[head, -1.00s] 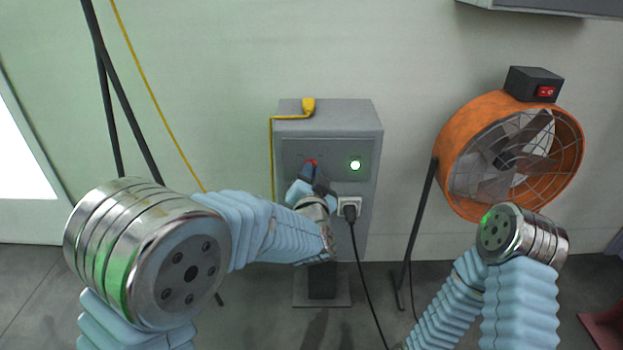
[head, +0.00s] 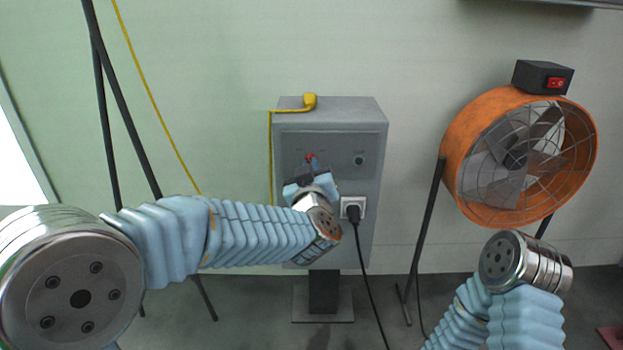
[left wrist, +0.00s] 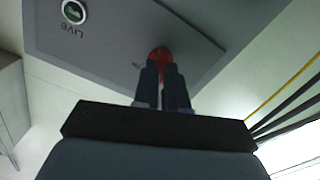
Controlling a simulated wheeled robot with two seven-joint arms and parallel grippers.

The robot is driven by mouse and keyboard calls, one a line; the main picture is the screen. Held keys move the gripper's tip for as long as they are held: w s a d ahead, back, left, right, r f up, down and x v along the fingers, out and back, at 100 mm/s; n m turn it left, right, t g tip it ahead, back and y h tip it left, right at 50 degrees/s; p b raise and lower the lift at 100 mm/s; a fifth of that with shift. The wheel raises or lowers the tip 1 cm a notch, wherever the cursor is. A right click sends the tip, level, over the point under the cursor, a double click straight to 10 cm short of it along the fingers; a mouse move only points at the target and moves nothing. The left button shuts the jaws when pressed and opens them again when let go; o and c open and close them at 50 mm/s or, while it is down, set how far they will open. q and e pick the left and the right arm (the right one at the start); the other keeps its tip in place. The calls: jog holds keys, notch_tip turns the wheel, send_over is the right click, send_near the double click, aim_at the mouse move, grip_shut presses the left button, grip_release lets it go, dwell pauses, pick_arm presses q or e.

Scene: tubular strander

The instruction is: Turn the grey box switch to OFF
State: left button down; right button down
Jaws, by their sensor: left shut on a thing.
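The grey box (head: 378,150) stands on a post against the wall. Its red switch (head: 310,157) is at the upper middle of the front panel and mostly hidden by my fingers. My left gripper (head: 313,164) is shut on the switch. In the left wrist view, the red switch (left wrist: 160,54) shows between the two dark fingertips of my left gripper (left wrist: 160,68). The LIVE lamp (head: 358,160) on the panel looks dark; it also shows in the left wrist view (left wrist: 73,12). The switch's position marks are too small to read. My right gripper is out of view.
A black plug (head: 353,213) sits in the socket below the lamp, its cable running to the floor. A yellow cable with its plug (head: 310,101) lies over the box top. An orange fan (head: 455,150) stands at right. Black stand legs (head: 104,110) are at left.

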pick_arm(q)
jog(key=n+b, duration=0.1)
jog(key=n, duration=0.1)
jog(key=n+b, duration=0.2)
jog(key=shift+f+n, duration=0.2)
jog(key=shift+n, duration=0.1)
dwell(0.5)
jog(key=c, duration=1.2)
grip_release()
jog(key=shift+r, duration=0.1)
jog(key=s+p, duration=0.1)
jog(key=s, duration=1.3)
jog(key=shift+w, duration=0.1)
